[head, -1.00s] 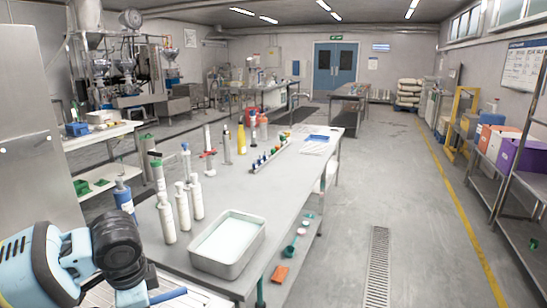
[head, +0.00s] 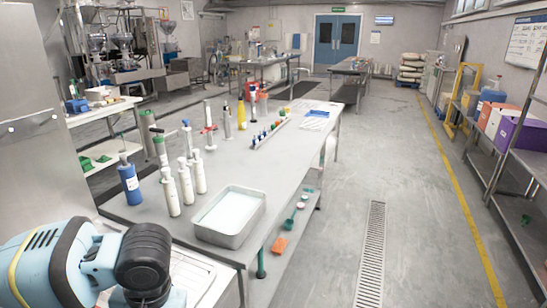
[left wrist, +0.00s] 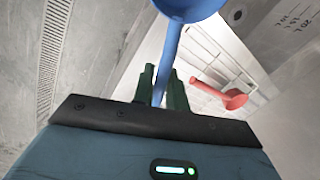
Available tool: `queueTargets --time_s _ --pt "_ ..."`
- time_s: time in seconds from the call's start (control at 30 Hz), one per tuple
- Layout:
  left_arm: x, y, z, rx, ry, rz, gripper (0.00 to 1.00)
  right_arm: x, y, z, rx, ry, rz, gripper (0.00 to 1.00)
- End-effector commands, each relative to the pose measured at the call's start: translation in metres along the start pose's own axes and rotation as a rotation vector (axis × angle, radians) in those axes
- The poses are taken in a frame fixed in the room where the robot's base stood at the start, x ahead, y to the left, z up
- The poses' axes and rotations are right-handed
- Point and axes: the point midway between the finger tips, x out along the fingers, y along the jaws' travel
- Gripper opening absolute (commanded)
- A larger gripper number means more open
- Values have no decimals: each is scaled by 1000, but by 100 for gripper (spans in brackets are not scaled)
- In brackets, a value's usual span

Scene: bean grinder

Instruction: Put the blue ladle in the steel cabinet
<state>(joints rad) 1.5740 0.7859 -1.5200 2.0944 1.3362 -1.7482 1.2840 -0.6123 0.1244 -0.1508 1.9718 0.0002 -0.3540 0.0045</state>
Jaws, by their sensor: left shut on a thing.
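The blue ladle (left wrist: 172,45) is held in my left gripper (left wrist: 162,82). The dark fingers are shut on its handle, and its bowl reaches the top edge of the left wrist view, partly cut off. In the head view my left arm fills the lower left corner, and the gripper and ladle are out of sight. A tall steel cabinet (head: 32,165) stands at the left edge of the head view, only partly in frame. No handle or opening shows on the visible face. My right gripper is in neither view.
A long steel table (head: 262,165) holds a metal tray (head: 230,236), a blue bottle (head: 129,184) and several white bottles. A red ladle (left wrist: 234,99) lies by a white wire rack (left wrist: 205,75). Shelves (head: 510,185) line the right wall; the floor between is clear.

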Motion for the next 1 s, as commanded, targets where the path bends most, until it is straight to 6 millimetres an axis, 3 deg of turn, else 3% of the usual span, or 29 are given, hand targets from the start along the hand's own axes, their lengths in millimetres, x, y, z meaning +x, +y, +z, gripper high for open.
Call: queueTargets --time_s 0.23,0.5,0.67,0.77,1.0 --pt "-3 0 -1 -21 -2 -1 0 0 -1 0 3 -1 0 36" --pt "-41 -9 -33 -22 0 -2 0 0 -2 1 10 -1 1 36" --pt "-49 -10 -38 -18 -4 0 0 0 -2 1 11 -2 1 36" --pt "-45 -10 -36 -16 -6 0 0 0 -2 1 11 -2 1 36" --pt "-10 -2 -8 -15 -9 -2 0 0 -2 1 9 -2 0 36"
